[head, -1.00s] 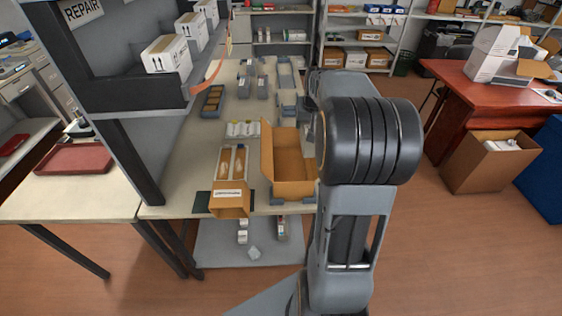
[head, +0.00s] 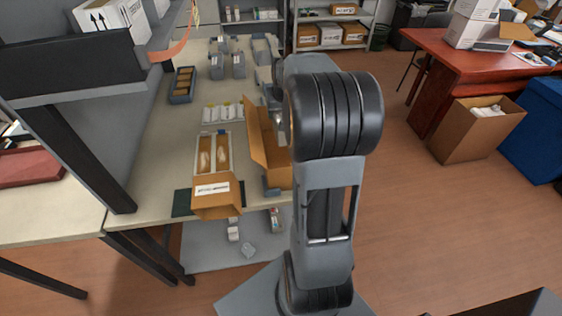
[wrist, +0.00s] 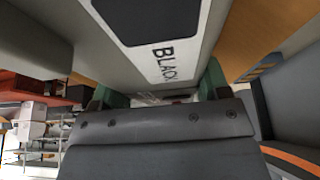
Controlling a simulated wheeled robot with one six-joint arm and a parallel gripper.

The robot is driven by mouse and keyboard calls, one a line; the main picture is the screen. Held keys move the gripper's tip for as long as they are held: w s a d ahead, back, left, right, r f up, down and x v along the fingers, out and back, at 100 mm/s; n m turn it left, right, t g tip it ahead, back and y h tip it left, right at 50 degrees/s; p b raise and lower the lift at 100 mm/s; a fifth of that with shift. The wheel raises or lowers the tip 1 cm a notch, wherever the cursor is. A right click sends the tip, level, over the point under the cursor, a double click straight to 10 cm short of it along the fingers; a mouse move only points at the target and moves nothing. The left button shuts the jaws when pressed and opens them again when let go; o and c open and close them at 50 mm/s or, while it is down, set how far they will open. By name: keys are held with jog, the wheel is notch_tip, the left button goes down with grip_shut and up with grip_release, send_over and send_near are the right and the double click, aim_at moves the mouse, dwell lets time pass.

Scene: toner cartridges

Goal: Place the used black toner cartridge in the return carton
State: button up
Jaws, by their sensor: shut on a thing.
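The black toner cartridge (wrist: 195,60) fills the upper middle of the wrist view, a pale grey body with a dark panel and the word BLACK. My gripper (wrist: 160,92) is shut on it, with a green fingertip on either side. In the head view my arm hides the cartridge and most of the gripper. An open brown carton (head: 259,150) stands on the bench just left of my arm, partly hidden by it.
A dark shelf (head: 80,75) overhangs the left side. A floor carton (head: 465,140), a red table (head: 425,80) and a blue bin (head: 535,125) are at right. The floor between is clear.

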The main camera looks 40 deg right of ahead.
jog(key=b, duration=0.2)
send_over(282, 155)
notch_tip(282, 155, down, 15)
jog(key=shift+w+r, duration=0.1)
jog(key=shift+r, duration=0.05)
dwell(0.4)
jog(key=shift+f, duration=0.2)
jog(key=o, duration=1.3)
jog(key=shift+c, duration=0.2)
jog(key=shift+r, duration=0.1)
jog(key=shift+r, duration=0.2)
jog(key=v, duration=1.1)
jog(key=shift+r, duration=0.4)
jog(key=shift+r, duration=0.1)
